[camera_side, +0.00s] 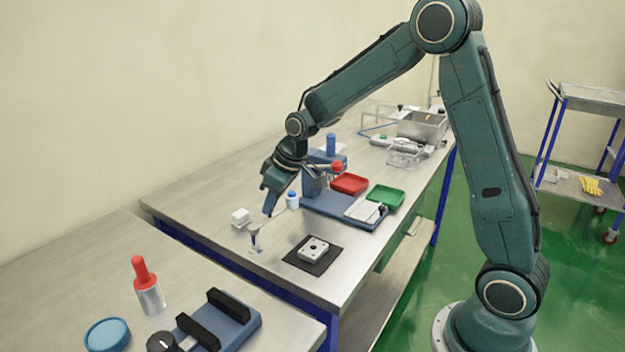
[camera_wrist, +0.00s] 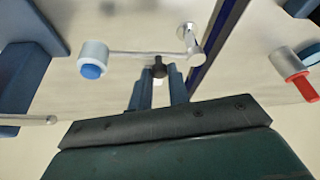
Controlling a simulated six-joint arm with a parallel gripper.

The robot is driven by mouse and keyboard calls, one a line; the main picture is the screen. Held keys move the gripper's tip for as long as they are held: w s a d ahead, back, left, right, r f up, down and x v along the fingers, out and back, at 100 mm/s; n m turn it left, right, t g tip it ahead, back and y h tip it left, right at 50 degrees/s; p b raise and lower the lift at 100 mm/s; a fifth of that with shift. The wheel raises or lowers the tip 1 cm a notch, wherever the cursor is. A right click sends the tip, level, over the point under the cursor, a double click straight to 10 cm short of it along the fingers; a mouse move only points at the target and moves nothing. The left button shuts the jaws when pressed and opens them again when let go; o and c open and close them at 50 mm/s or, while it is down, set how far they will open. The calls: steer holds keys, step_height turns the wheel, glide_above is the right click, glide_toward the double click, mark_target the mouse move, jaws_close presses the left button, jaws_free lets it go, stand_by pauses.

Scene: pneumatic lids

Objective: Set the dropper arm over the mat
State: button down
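The dropper arm (camera_wrist: 140,54) is a thin rod in the wrist view. It runs from a silver post (camera_wrist: 190,38) to a white bottle with a blue cap (camera_wrist: 92,60). The post (camera_side: 254,238) and bottle (camera_side: 292,200) also show in the side view. The dark mat (camera_side: 296,258) lies right of the post, and the bottle is not over it. My gripper (camera_side: 268,206) is low between post and bottle. In the wrist view its fingers (camera_wrist: 161,84) stand apart on either side of a dark knob (camera_wrist: 160,69) on the rod; whether they press it is unclear.
A white block (camera_side: 313,249) sits on the mat. A white cube (camera_side: 240,217) is left of the post. A blue fixture (camera_side: 330,206) and red (camera_side: 349,184) and green (camera_side: 386,197) trays stand behind. A red-handled tool (camera_side: 147,287) is on the near table.

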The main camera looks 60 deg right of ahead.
steer(key=shift+s, duration=0.1)
stand_by(0.3)
steer(key=shift+s+a+m+h, duration=0.2)
steer(key=shift+s+m+h, duration=0.15)
steer(key=shift+m, duration=0.45)
steer(key=shift+s+a+m+h, duration=0.15)
steer(key=shift+s+m+h, duration=0.15)
steer(key=shift+m, duration=0.5)
steer(key=shift+s+a+m+g+h, duration=0.15)
steer(key=shift+s+a+m+h, duration=0.35)
steer(key=shift+m, duration=0.95)
steer(key=shift+s+a+m+g+h, duration=0.2)
steer(key=shift+s+a+m+h, duration=0.3)
steer(key=shift+m, duration=1)
steer(key=shift+s+a+m+g+h, duration=0.15)
steer(key=shift+s+a+m+h, duration=0.3)
steer(key=shift+m, duration=1)
steer(key=shift+a, duration=0.15)
steer(key=c, duration=1.3)
jaws_free()
steer(key=shift+c, duration=0.2)
